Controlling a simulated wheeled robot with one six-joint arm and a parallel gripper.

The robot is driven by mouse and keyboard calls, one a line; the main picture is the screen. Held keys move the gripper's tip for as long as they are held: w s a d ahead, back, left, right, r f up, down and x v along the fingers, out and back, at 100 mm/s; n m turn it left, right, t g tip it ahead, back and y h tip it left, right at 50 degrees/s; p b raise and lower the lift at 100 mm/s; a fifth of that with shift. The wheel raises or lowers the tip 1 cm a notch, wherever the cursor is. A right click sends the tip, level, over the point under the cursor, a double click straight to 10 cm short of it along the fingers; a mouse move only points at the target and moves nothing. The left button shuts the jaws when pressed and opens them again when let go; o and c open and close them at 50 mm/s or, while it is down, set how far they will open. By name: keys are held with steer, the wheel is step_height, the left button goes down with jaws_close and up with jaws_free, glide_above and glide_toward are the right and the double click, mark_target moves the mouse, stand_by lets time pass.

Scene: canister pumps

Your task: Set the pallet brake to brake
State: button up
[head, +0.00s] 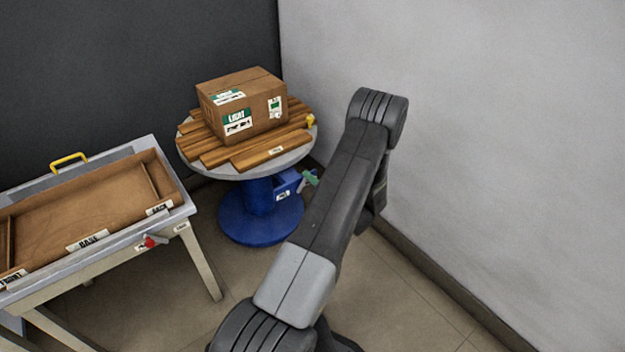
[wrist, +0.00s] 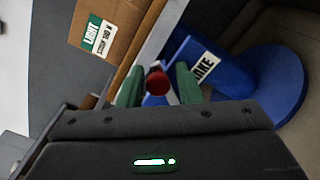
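The pallet, a round grey top carrying wooden slats (head: 275,148), stands on a blue pedestal (head: 258,205). A blue housing (head: 287,183) with white labels juts from the pedestal. In the wrist view a label ending in "AKE" (wrist: 206,67) is on the blue part, and a red round-ended knob (wrist: 157,83) shows beside it. My gripper (wrist: 160,80) has its green fingers apart, one on each side of the red knob, with gaps visible. In the head view a green fingertip (head: 310,177) shows beside the housing; my arm hides the rest. The lever's setting cannot be told.
A cardboard box (head: 242,104) sits on the slats. A yellow piece (head: 310,121) is at the pallet's right edge. Walls stand close behind and right.

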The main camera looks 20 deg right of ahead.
steer(key=shift+o, duration=0.7)
steer(key=shift+s+d, duration=0.15)
steer(key=shift+s, duration=0.1)
steer(key=p+v, duration=0.2)
steer(key=v, duration=1.1)
steer(key=shift+s, duration=0.2)
steer(key=b+x, duration=0.2)
steer(key=x, duration=1.2)
